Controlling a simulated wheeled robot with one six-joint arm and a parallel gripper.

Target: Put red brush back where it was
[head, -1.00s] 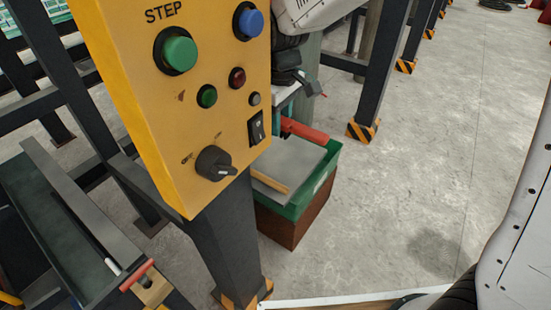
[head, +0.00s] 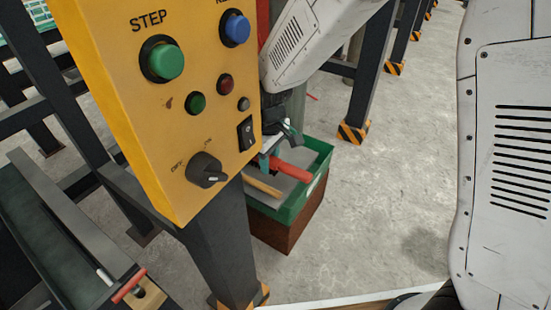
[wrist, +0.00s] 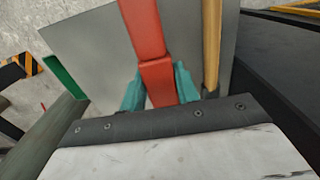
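The red brush (head: 292,171) is held by its red handle in my gripper (head: 273,156) over the left part of the green-rimmed crate (head: 318,186). In the wrist view, the teal fingers of my gripper (wrist: 158,88) close on both sides of the red brush (wrist: 143,30). Behind the brush is a grey flat surface (wrist: 95,45) in the crate. A wooden stick (head: 262,187) lies beside the brush there; it also shows in the wrist view (wrist: 211,40). Whether the brush touches the grey surface is unclear. The panel hides part of the crate.
A yellow control panel (head: 165,120) on a dark post (head: 222,245) stands close left of the crate. A dark frame post (head: 364,85) with a striped foot stands behind. A red-handled item (head: 130,283) lies lower left. The concrete floor on the right is clear.

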